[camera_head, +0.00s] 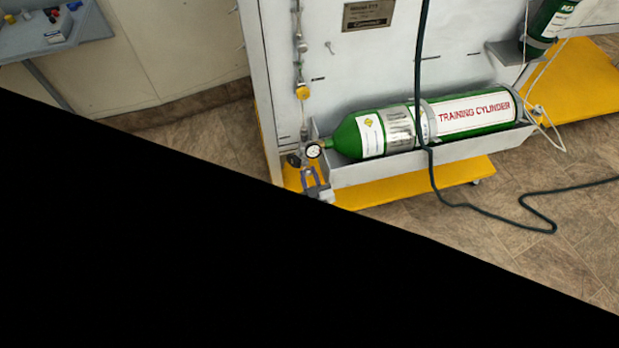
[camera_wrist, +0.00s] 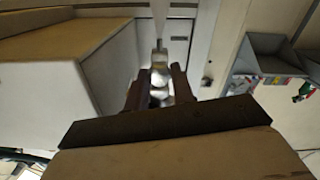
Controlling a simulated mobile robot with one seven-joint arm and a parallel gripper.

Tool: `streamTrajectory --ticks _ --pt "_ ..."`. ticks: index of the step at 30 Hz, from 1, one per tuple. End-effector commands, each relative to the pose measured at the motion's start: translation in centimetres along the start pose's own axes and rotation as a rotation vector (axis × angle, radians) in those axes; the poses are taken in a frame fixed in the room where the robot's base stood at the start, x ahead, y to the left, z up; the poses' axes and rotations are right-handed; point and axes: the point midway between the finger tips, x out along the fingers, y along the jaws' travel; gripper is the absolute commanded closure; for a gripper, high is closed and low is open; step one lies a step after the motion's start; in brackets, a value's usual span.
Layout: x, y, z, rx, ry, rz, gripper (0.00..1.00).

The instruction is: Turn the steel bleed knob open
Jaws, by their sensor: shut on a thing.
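My gripper (camera_wrist: 159,92) shows in the wrist view with its two dark fingers on either side of a shiny steel knob (camera_wrist: 160,97). It is shut on the knob, and the fingers hide the knob's sides. In the head view my gripper (camera_head: 316,188) is small, just below the round white pressure gauge (camera_head: 313,151) at the neck end of the green training cylinder (camera_head: 372,136). The knob itself cannot be made out clearly there. How far the knob is turned cannot be told.
The cylinder lies in a grey trough (camera_head: 400,168) on a grey panel with a yellow base (camera_head: 450,176). A dark hose (camera_head: 421,80) hangs in front of the cylinder and runs across the floor. A yellow fitting (camera_head: 303,92) sits on the pipe above. Black fills the head view's lower left.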

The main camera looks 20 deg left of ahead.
Motion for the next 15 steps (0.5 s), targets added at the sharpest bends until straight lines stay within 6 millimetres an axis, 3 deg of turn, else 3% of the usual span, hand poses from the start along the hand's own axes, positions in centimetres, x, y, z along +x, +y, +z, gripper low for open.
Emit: streamTrajectory --ticks 15 --pt "0.09 -0.06 0.03 -0.374 0.001 0.001 0.98"
